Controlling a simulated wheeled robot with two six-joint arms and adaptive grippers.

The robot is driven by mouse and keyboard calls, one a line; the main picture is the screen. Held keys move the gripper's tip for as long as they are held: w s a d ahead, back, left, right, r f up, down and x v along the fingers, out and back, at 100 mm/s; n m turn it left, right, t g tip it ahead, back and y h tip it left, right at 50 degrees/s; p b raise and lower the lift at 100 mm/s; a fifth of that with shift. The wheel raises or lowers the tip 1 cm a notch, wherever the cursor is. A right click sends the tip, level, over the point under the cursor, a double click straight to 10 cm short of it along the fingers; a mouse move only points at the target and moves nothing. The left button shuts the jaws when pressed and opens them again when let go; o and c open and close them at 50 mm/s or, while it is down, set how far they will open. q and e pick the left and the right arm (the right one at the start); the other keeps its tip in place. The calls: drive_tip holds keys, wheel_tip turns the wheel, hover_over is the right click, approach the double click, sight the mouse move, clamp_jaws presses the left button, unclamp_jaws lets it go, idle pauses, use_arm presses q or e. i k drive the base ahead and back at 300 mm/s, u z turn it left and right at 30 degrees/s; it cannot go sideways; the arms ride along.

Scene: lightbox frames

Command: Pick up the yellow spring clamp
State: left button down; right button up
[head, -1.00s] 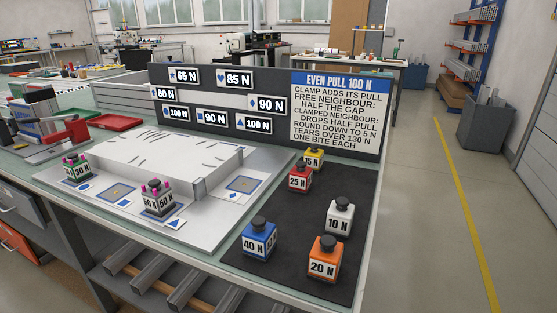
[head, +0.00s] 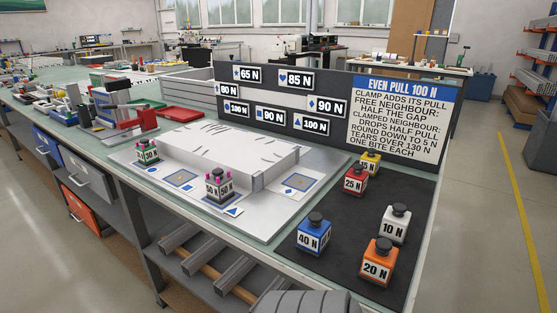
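The yellow clamp (head: 371,160) is a small block with a dark knob on top and a white label ending in "5 N". It stands upright at the back of the black mat (head: 340,211), near the foot of the sign board. The red 25 N block (head: 355,181) stands in front of it and hides part of its lower left. Neither of my grippers shows. A grey rounded part at the bottom edge looks like one of my arm links, with no fingers visible.
Blue 40 N (head: 313,237), white 10 N (head: 395,225) and orange 20 N (head: 377,262) blocks stand on the mat. A metal fixture (head: 225,225) holds a white slab (head: 230,150) and pink-topped 30 N and 50 N blocks. The sign board (head: 400,120) stands behind.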

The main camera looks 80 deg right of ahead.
sight(371, 165)
drive_tip(key=u, duration=0.3)
drive_tip(key=k, duration=1.25)
drive_tip(key=z, duration=1.15)
